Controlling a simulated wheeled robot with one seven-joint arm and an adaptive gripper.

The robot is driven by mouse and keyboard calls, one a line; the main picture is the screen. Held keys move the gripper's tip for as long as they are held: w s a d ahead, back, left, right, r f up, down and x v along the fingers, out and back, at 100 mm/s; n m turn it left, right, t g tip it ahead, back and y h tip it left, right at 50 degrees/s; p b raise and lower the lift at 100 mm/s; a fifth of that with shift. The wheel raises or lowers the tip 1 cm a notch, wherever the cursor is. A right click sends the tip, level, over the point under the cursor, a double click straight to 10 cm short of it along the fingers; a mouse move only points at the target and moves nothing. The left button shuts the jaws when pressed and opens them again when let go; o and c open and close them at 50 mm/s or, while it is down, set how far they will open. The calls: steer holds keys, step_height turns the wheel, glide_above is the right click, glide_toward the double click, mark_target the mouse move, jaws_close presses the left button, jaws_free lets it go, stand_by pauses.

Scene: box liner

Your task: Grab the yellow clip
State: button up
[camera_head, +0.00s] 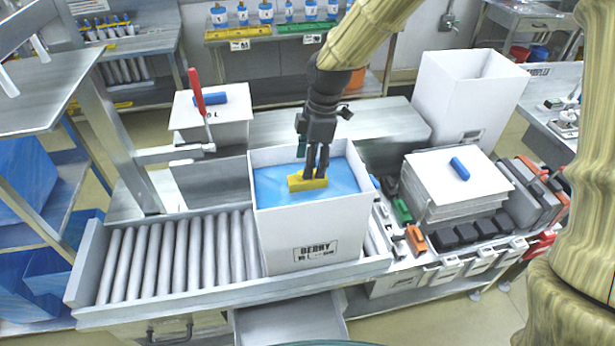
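The yellow clip (298,183) is a small block on the blue liner (268,186) inside the open white box (312,235), which is marked BERRY. My gripper (316,176) is black and points straight down into the box. Its two fingertips are close together at the right part of the clip and cover some of it in this view. I cannot tell whether the fingers are closed on the clip or only beside or behind it. The clip seems to rest on the liner or very near it.
The box stands on a roller conveyor (180,258). A red-handled lever (197,92) rises at left. A white stack (455,185) with a blue piece (459,168) on top and a tall white box (468,98) are at right. Coloured clips lie beside the box.

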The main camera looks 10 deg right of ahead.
mark_target(295, 182)
steer(key=f, duration=0.1)
steer(key=f+p, duration=0.2)
steer(key=shift+w+a+f, duration=0.15)
steer(key=shift+w+a, duration=0.15)
steer(key=shift+a+f, duration=0.15)
steer(key=shift+f, duration=0.65)
steer(key=shift+s, duration=0.1)
steer(key=c, duration=1)
